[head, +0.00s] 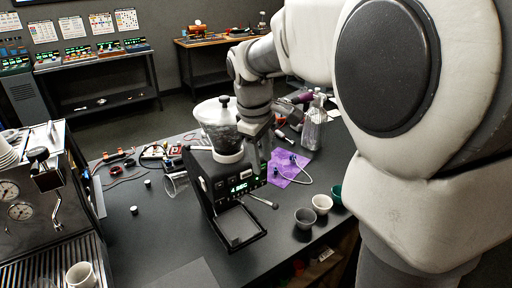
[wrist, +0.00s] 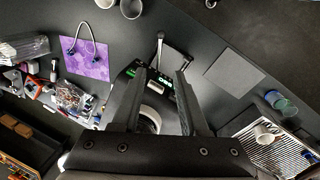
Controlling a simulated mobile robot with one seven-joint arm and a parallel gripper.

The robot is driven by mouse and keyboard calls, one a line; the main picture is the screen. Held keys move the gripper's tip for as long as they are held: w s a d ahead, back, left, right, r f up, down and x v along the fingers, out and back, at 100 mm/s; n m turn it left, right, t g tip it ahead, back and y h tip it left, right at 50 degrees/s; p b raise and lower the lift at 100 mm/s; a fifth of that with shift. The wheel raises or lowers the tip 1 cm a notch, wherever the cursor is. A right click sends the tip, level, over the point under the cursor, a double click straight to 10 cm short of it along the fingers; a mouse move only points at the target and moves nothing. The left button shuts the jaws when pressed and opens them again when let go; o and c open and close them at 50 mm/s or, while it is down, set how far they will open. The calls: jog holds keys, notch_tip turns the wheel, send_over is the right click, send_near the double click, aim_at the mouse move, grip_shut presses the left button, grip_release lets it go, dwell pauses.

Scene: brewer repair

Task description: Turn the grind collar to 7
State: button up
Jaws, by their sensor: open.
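The grinder (head: 225,190) is black, with a lit green display on its front, and stands upright on the dark table. A clear hopper (head: 217,122) with a black-knobbed lid sits on top. The pale grind collar (head: 229,157) rings the hopper's base; its numbers are too small to read. In the wrist view a pale ring (wrist: 151,115), apparently the collar, shows between my fingers. My gripper (wrist: 164,80) is open, with nothing seen held. In the head view it hangs close beside the hopper on the right, its tips partly hidden; contact cannot be told.
An espresso machine (head: 45,200) stands at the left. The table's front-left is mostly clear.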

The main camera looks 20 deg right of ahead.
jog(key=shift+s+a+r, duration=0.1)
jog(key=shift+r, duration=0.5)
jog(key=shift+s+a+r, duration=0.1)
jog(key=shift+r, duration=0.45)
jog(key=s+a+f+m+t+y, duration=0.1)
jog(key=s+m+t, duration=0.3)
jog(key=s, duration=1.5)
jog(key=m, duration=0.4)
jog(key=shift+s+a+y, duration=0.25)
jog(key=shift+s+y, duration=0.05)
jog(key=shift+s, duration=0.05)
jog(key=shift+f, duration=0.1)
jog(key=shift+c, duration=0.2)
